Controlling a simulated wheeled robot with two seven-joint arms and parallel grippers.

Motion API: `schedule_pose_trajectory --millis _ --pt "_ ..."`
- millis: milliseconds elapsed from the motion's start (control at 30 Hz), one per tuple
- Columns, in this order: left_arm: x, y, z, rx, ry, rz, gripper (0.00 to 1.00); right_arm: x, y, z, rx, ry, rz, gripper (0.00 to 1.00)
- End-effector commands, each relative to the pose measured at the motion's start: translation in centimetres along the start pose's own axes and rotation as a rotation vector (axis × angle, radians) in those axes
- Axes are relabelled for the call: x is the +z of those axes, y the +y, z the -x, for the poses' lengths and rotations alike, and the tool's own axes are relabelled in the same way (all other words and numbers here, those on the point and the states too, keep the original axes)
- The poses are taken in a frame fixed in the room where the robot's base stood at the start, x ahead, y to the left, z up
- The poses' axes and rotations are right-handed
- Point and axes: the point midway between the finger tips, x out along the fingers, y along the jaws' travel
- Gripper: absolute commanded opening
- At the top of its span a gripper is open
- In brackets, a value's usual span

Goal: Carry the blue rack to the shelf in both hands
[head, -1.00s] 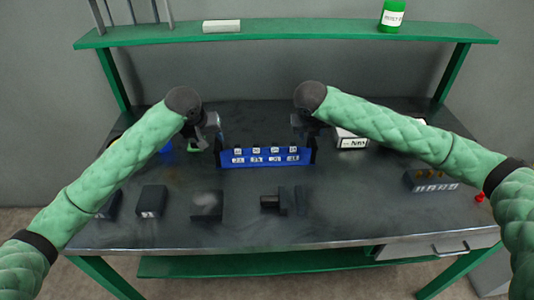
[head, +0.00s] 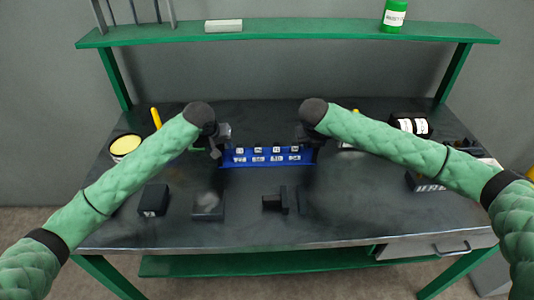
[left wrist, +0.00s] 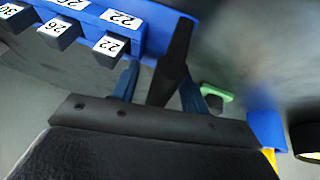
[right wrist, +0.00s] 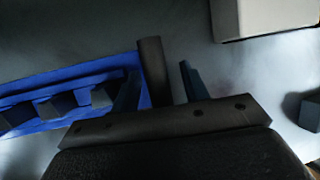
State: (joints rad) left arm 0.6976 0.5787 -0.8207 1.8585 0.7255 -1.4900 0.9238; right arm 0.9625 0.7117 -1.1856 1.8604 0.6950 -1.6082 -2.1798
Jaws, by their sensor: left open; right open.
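The blue rack (head: 267,160) stands on the dark table, holding several dark blocks with white number labels. It has an upright black handle at each end. My left gripper (head: 220,141) is at the rack's left end. In the left wrist view its open fingers (left wrist: 160,85) stand on either side of a black handle (left wrist: 174,60). My right gripper (head: 308,137) is at the right end. In the right wrist view its open fingers (right wrist: 158,75) stand on either side of the other handle (right wrist: 152,68). The green shelf (head: 300,31) runs above the table's back.
A white box (head: 223,26) and a green bottle (head: 394,15) stand on the shelf, with a wide clear stretch between them. Dark blocks (head: 153,200) lie in front of the rack. A yellow-topped tin (head: 125,146) is at the left and a black item (head: 411,124) at the right.

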Motion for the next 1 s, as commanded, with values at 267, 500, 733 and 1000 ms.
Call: schedule_pose_trajectory --millis 267,500,733,1000 --pt "0.03 0.01 -0.32 0.0 0.0 -0.001 0.45 0.02 0.0 -0.3 0.001 -0.001 0.0 0.45" --pt "0.04 0.01 -0.31 0.0 -0.001 -0.001 0.14 0.02 0.0 -0.28 0.001 -0.001 0.0 0.14" --pt "0.03 0.01 -0.3 0.0 -0.001 -0.001 0.0 0.02 -0.01 -0.26 0.001 -0.001 0.0 0.0" --pt "0.03 0.01 -0.29 0.0 -0.001 -0.001 0.0 0.03 -0.02 -0.25 0.001 -0.001 0.0 0.0"
